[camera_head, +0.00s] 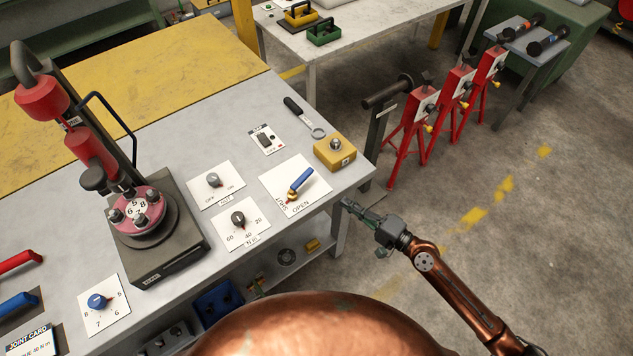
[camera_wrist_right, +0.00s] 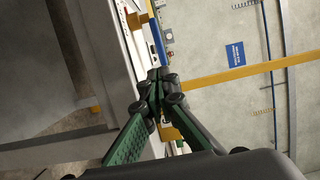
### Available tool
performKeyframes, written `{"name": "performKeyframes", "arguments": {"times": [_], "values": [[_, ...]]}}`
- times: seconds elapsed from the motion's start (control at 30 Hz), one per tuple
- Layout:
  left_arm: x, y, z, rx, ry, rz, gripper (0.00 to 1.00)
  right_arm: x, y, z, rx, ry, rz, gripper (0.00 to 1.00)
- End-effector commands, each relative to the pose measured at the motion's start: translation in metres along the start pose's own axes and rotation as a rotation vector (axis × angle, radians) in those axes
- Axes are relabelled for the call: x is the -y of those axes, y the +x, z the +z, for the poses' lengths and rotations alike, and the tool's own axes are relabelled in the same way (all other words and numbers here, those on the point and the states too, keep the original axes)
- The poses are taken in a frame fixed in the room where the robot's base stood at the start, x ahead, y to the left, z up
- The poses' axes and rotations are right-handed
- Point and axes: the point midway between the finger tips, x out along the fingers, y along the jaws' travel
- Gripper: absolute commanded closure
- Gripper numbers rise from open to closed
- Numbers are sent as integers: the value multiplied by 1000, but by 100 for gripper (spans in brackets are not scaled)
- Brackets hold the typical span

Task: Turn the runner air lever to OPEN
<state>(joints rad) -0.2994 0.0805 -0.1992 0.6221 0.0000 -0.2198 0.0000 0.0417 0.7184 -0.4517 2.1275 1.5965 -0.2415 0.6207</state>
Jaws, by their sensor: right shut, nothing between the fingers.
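The runner air lever (camera_head: 302,180) has a blue handle on a brass body. It stands on a white plate (camera_head: 312,196) marked SHUT at the left and OPEN at the front. The handle points up and right in the head view, away from both words. My right gripper (camera_head: 347,203) is shut and empty, just off the table's right front edge, to the right of the lever and apart from it. In the wrist view its closed fingertips (camera_wrist_right: 154,76) show, with a blue bar (camera_wrist_right: 158,42) beyond them, probably the lever handle. My left gripper is not in view.
A yellow box with a knob (camera_head: 335,152) sits behind the lever near the table edge. Dial plates (camera_head: 240,226) lie to its left, and a wrench (camera_head: 304,118) lies behind. Red stands (camera_head: 412,125) are beyond the table.

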Motion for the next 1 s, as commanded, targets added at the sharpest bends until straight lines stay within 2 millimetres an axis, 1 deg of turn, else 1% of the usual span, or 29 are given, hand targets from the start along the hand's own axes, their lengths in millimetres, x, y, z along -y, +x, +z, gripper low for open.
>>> {"name": "performKeyframes", "arguments": {"times": [0.03,0.2,0.4,0.5,0.6,0.7,0.8,1.0], "values": [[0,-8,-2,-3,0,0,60,6,10,1,1,0,-4,100],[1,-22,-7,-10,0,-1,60,7,44,0,1,-2,-4,100],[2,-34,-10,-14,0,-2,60,5,85,-1,-1,-3,-3,100],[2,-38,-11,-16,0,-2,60,4,101,0,0,-3,-2,100],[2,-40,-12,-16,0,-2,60,2,113,-1,-1,-3,-1,100],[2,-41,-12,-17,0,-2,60,1,121,0,-1,-3,0,100],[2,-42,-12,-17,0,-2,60,0,125,0,-1,-3,1,100],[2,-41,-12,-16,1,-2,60,0,126,0,-1,-3,1,100]]}}
